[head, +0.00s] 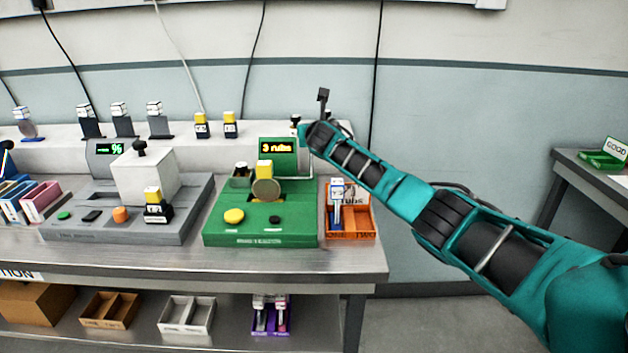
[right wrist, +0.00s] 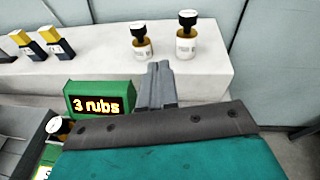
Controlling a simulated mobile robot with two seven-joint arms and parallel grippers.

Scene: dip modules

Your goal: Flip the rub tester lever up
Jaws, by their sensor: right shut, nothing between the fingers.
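The rub tester is a green machine (head: 262,227) on the bench, with a yellow button, a black button and a round disc under a yellow-topped block. Its display (head: 278,148) reads "3 rubs" and also shows in the right wrist view (right wrist: 102,100). A thin pale rod (head: 311,160) stands at the tester's right rear; I cannot tell whether it is the lever. My right gripper (right wrist: 157,85) is shut and empty, right of the display and in front of the white shelf. In the head view my wrist mostly hides it. My left gripper is not in view.
Two black-topped bottles (right wrist: 139,52) stand on the white shelf (right wrist: 215,75) behind my gripper. Open floor lies right of the bench.

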